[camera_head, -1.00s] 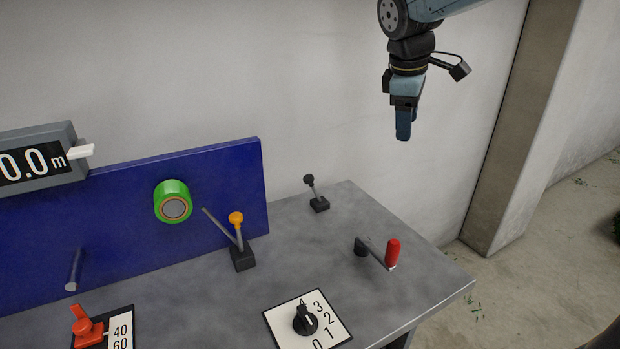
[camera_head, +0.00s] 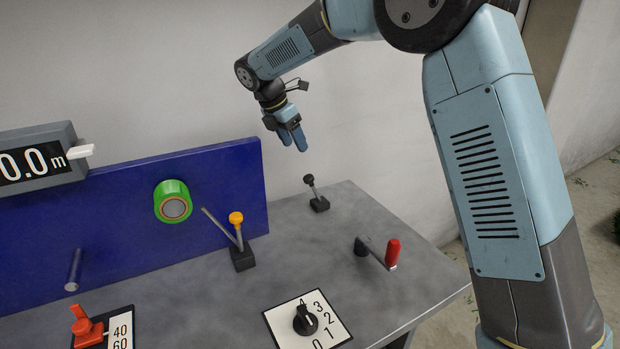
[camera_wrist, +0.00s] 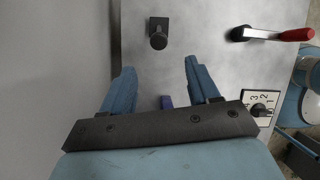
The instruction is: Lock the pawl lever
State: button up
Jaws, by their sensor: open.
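A small lever with a black knob (camera_head: 309,181) stands on a dark base at the back right of the grey bench. In the wrist view the black-knobbed lever (camera_wrist: 158,38) is seen from above, just beyond the fingertips. A second lever with a yellow knob (camera_head: 236,218) stands beside the blue panel. No label shows which is the pawl lever. My gripper (camera_head: 294,143) is open and empty, above and slightly left of the black-knobbed lever, apart from it. In the wrist view my gripper (camera_wrist: 160,67) has both blue fingers spread.
A crank with a red handle (camera_head: 392,253) stands right of the black-knobbed lever. A numbered dial (camera_head: 306,320) lies at the bench front. The blue panel (camera_head: 120,215) carries a green roll (camera_head: 173,202). A red lever (camera_head: 84,327) is at front left. A wall stands behind the bench.

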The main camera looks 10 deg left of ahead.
aim_at(308, 176)
jog(key=x, duration=1.4)
jog(key=shift+a+f, duration=0.15)
jog(key=shift+a, duration=0.1)
jog(key=shift+c, duration=0.3)
